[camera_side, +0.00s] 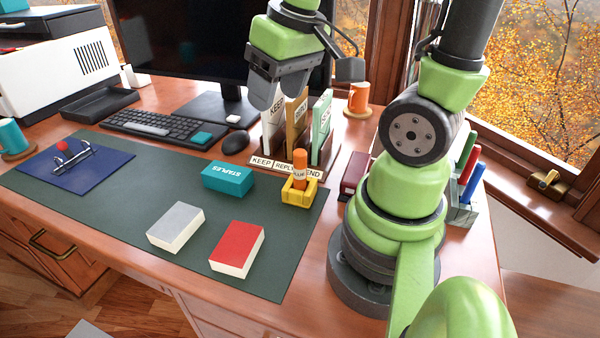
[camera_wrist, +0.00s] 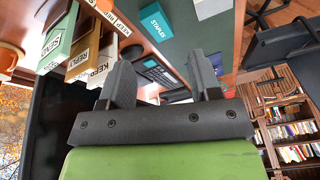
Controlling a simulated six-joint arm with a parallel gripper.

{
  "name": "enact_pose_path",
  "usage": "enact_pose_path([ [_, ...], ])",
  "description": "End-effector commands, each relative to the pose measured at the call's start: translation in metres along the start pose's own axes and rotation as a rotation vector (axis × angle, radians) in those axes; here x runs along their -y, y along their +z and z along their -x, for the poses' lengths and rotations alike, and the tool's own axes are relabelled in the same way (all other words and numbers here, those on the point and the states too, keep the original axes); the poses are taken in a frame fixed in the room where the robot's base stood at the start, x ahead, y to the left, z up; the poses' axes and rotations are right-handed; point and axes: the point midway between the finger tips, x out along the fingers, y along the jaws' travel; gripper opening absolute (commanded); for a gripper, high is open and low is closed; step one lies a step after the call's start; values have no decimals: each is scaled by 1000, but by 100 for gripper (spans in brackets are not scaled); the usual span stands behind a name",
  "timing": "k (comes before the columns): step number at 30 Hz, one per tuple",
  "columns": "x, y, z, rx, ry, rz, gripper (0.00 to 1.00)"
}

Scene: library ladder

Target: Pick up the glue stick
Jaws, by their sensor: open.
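The glue stick (camera_side: 300,168) is orange with a white label and stands upright in a small yellow holder (camera_side: 299,193) on the right part of the green desk mat. My gripper (camera_side: 264,103) is open and empty in the side view. It hangs above the back of the desk, in front of the monitor, up and to the left of the glue stick. In the wrist view my gripper (camera_wrist: 163,80) shows two dark fingers spread apart with nothing between them.
A letter sorter (camera_side: 290,162) with upright cards stands just behind the holder. A teal staples box (camera_side: 228,179) lies to its left. A grey-topped block (camera_side: 175,226) and a red-topped block (camera_side: 237,248) sit nearer the front. A black mouse (camera_side: 235,143) is behind the mat (camera_side: 120,205).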

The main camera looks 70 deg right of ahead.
Motion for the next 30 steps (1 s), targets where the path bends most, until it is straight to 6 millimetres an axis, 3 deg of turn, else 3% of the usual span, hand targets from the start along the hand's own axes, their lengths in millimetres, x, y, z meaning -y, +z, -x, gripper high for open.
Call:
enact_pose_path([
  [3,-30,-1,-36,129,51,22,57],
  [10,-65,10,-76,274,66,70,57],
  [24,-74,26,-125,302,62,83,57],
  [30,-77,28,-135,300,63,82,57],
])
